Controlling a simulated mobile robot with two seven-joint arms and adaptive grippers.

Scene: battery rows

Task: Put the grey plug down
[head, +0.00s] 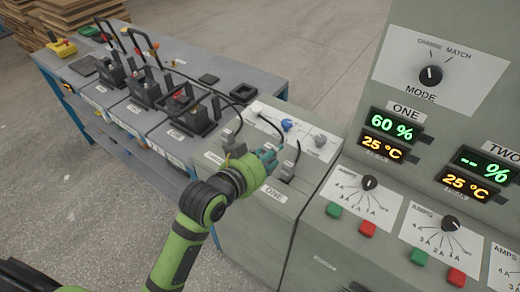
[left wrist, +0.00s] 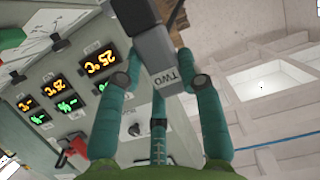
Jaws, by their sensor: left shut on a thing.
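My left gripper (head: 268,158) has teal fingers and reaches over the grey bench top by the ONE label. In the left wrist view the left gripper (left wrist: 165,85) is shut on a grey plug (left wrist: 155,48), a block with a face marked TWO and a darker upper part. In the head view a grey plug (head: 287,171) with a black cable shows right at the fingertips; whether it touches the bench top is hard to tell. Another grey plug (head: 234,147) with a cable stands to the left of the gripper. My right gripper is not in view.
A control cabinet (head: 410,120) with dials, buttons and lit displays stands close on the right. A grey workbench (head: 245,75) with black batteries (head: 190,112) and looping cables lies to the left. Blue and grey knobs (head: 287,125) sit on a white plate behind the gripper.

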